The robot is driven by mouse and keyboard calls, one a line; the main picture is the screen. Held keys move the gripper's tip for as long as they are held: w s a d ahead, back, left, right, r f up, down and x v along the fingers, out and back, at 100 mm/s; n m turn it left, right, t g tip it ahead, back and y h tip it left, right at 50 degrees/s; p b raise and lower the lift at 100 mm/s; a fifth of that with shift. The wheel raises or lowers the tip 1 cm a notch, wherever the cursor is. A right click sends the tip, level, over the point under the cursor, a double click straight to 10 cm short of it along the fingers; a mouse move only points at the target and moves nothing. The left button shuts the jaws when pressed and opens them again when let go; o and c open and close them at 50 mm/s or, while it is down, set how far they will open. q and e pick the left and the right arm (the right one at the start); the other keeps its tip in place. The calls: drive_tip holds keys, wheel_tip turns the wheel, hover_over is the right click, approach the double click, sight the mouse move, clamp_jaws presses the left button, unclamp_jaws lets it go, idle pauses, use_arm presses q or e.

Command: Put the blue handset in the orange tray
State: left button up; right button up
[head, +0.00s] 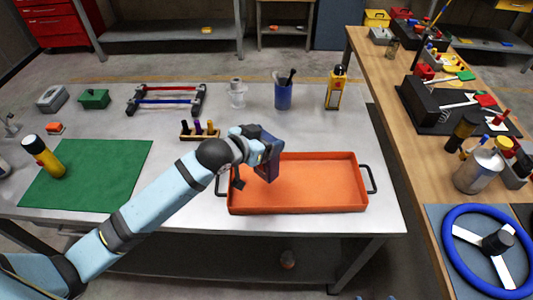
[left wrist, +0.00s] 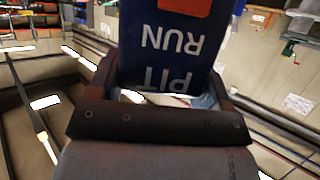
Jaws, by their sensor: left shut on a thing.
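My left gripper (head: 264,150) is shut on the blue handset (head: 271,170), a dark blue block. In the left wrist view the handset (left wrist: 172,45) shows white letters reading "PIT RUN", upside down, and an orange-red patch, between the two fingers. The orange tray (head: 325,188) is a shallow rectangle with black handles at both ends, on the grey table. In the head view the gripper and handset overlap the tray's back left part. I cannot tell the exact height of the handset over the tray floor. The tray looks empty. My right gripper is not in view.
A blue cup with pens (head: 283,96) and a yellow bottle (head: 335,90) stand behind the tray. A small rack (head: 200,132) stands left of the gripper. A green mat (head: 90,172) lies at left. A wooden bench (head: 405,130) with tools is at right.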

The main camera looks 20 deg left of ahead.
use_arm(q)
drive_tip(key=shift+f, duration=2.85)
drive_tip(key=o, duration=1.4)
drive_tip(key=shift+c, duration=0.2)
drive_tip(key=v, duration=1.2)
drive_tip(key=shift+b, duration=0.35)
